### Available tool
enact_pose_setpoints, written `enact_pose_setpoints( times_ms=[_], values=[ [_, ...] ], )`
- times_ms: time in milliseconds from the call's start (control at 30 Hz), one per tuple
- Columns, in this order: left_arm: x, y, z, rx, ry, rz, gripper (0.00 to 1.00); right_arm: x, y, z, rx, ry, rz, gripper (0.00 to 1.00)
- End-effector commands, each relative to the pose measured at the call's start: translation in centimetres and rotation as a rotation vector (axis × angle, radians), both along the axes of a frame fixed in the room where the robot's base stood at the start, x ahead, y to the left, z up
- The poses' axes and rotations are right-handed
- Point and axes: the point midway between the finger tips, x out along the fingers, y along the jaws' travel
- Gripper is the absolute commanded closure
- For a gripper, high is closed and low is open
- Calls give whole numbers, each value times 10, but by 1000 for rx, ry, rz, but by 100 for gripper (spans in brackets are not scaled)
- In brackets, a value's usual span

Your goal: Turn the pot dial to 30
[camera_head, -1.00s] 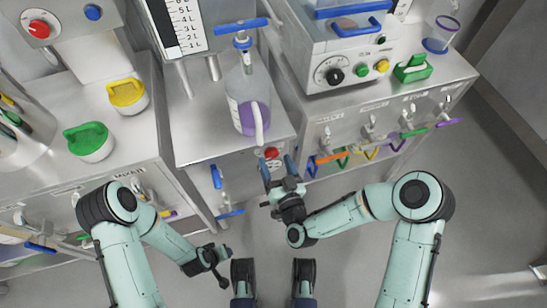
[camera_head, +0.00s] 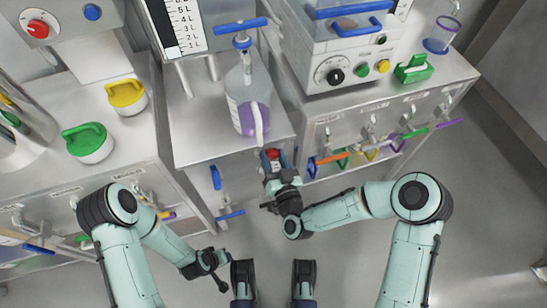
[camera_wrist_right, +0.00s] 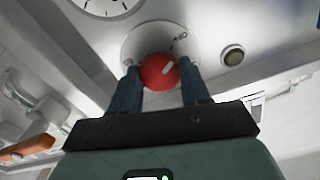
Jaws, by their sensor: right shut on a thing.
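A red dial (camera_head: 272,154) sits on the front of the central steel cabinet, below the jug. In the right wrist view the red dial (camera_wrist_right: 157,73) has a white pointer mark slanting up to the right, on a round pale scale plate (camera_wrist_right: 140,42). The scale's figures are too small to read. My right gripper (camera_head: 271,162) is shut on the dial, with one blue finger on each side, as the wrist view also shows (camera_wrist_right: 160,82). My left gripper (camera_head: 218,275) hangs low over the floor, away from the cabinets; its jaws are unclear.
A jug with purple liquid (camera_head: 250,112) stands on the cabinet directly above the dial. A blue-handled valve (camera_head: 228,214) juts out to its lower left. Coloured valve handles (camera_head: 370,153) line the right cabinet. Another red dial (camera_head: 38,29) is at the far upper left.

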Motion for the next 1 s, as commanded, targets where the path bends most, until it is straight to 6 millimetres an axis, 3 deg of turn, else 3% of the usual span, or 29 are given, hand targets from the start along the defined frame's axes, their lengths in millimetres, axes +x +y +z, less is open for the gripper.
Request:
enact_pose_setpoints(
  times_ms=[367, 1000],
  values=[
    [-1, 0, -1, -1, 3, 0, 57, 0, 0, 0, 193, 63, 1, 84],
    [-1, 0, 0, 0, 2, 0, 57, 0, -1, -1, 746, 245, 0, 84]
  ],
)
